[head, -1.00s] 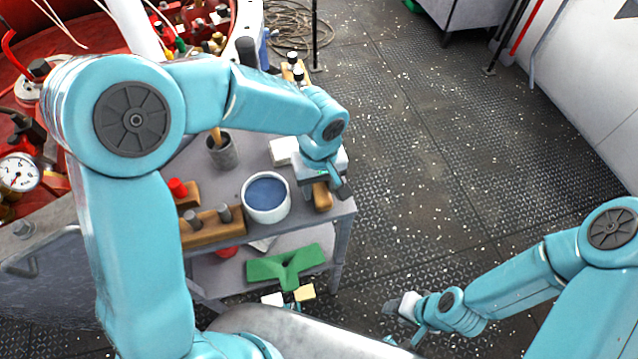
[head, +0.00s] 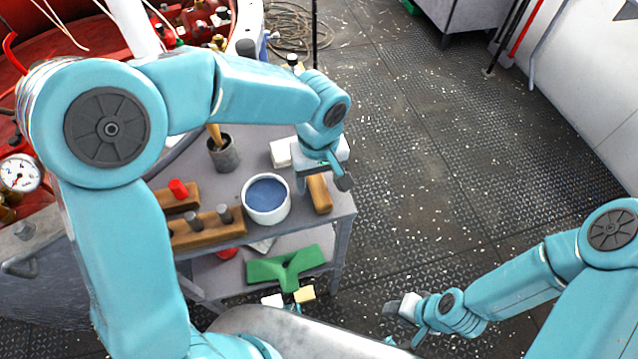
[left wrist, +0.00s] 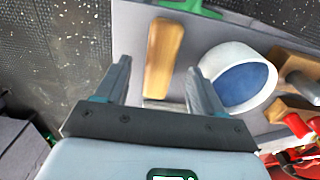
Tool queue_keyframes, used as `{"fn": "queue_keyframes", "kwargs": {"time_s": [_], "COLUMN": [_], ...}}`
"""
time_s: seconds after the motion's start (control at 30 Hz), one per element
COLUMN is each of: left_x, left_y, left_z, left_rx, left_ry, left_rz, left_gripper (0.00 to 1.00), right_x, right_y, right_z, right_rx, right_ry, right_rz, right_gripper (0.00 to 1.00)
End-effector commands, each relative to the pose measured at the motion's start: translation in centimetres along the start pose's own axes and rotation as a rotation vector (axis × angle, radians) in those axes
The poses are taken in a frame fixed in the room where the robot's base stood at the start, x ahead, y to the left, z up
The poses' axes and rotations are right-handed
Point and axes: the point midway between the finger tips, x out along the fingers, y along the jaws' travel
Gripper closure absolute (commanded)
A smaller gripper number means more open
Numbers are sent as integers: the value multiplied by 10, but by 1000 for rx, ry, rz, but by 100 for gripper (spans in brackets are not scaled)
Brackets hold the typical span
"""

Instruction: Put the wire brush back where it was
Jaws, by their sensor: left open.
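The wire brush shows as a wooden piece (head: 319,194) lying on the cart top near its right edge, just right of the white pot with blue contents (head: 266,199). In the left wrist view its wooden handle (left wrist: 164,50) lies beyond and between the fingertips; its bristles cannot be made out. My left gripper (head: 334,180) is open and empty, above the brush; its fingers (left wrist: 158,75) stand apart in the left wrist view. My right gripper (head: 403,322) is low at the right, over the floor, and its opening is unclear.
The cart (head: 343,222) also bears a dark cup with a wooden handle in it (head: 223,154) and a wooden block with metal pegs (head: 208,230). A green piece (head: 288,266) lies on the lower shelf. The deck to the right is open.

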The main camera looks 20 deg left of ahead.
Motion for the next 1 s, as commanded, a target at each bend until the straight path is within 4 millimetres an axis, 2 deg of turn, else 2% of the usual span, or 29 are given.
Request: {"fn": "queue_keyframes", "kwargs": {"time_s": [0.03, 0.2, 0.4, 0.57, 1.0], "left_x": [-14, -53, -80, -86, -86], "left_y": [1, 1, 0, 0, 0], "left_z": [-1, 0, 0, 0, 0], "left_rx": [0, 1, 0, 0, 1], "left_ry": [4, 3, 1, -1, 0], "left_rz": [5, 4, 1, 0, 0], "left_gripper": [32, 32, 32, 32, 32], "right_x": [-2, -4, -5, -6, -6], "right_y": [0, -1, -2, -2, -2], "right_z": [0, 0, 0, 0, 0], "right_rx": [0, 0, 0, 0, 0], "right_ry": [0, 0, 0, 0, 0], "right_rz": [0, 0, 0, 0, 0], "right_gripper": [57, 57, 57, 57, 57]}}
